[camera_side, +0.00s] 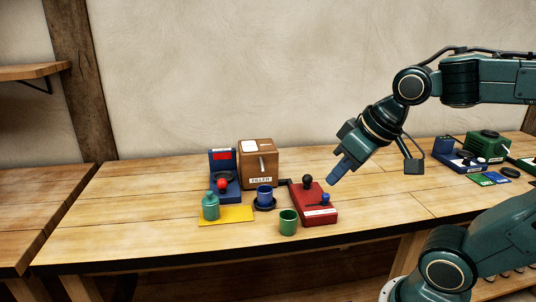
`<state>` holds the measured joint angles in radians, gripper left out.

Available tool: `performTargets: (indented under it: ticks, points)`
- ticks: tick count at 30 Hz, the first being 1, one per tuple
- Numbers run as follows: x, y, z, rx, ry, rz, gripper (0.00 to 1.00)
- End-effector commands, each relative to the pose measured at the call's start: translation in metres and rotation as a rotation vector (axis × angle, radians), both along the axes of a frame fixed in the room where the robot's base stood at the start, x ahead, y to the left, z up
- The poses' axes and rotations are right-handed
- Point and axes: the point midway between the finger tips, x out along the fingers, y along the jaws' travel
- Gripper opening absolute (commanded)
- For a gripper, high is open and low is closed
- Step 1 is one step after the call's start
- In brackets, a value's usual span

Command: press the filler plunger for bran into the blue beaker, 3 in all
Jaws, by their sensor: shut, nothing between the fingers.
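The filler (259,160) is a brown box with a white label and a light lever on its front, standing at the back of the group. The blue beaker (264,192) stands upright on a dark round base (265,205) in front of the filler. A red block (316,214) to the right of the beaker carries a black knob (308,181) and a small blue knob (325,199). I cannot tell which part is the plunger for bran. My gripper (333,181) is shut and empty, pointing down and left above the table, just right of the black knob. The beaker's contents are hidden.
A blue device (223,165) with a red display and red knob stands left of the filler. A green cup (288,222) stands near the front. Dark equipment (462,160) lies far right. The table's left part is clear.

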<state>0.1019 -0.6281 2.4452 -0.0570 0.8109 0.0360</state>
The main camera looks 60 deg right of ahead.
Motion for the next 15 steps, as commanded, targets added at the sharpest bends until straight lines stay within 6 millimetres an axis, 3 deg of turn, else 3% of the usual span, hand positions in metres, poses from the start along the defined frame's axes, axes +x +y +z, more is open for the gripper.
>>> performTargets:
  ticks: [15]
  points:
    - [0.093,-0.058,-0.002,0.108,-0.065,-0.212,0.0]
